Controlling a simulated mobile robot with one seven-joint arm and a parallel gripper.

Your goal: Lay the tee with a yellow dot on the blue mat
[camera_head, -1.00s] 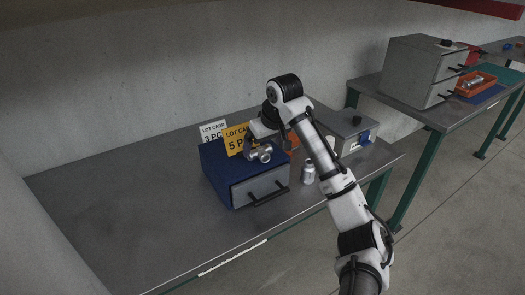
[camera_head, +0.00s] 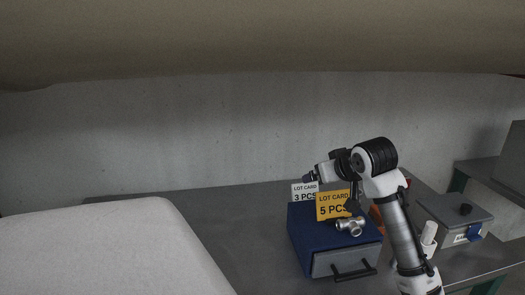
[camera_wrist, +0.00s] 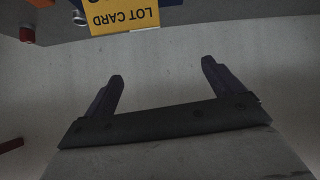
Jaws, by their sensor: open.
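A grey metal tee (camera_head: 350,226) lies on top of the blue drawer box (camera_head: 308,240), in front of the lot cards. I cannot make out a yellow dot on it. My gripper (camera_head: 310,178) is above and behind the tee, near the cards, pointing left towards the wall. In the wrist view my gripper (camera_wrist: 161,70) is open with nothing between its fingers. No blue mat shows in either current view.
A yellow lot card (camera_head: 333,206) and a white lot card (camera_head: 304,192) stand on the blue box. The yellow card (camera_wrist: 122,14) also shows in the wrist view. A grey case (camera_head: 455,215) stands right.

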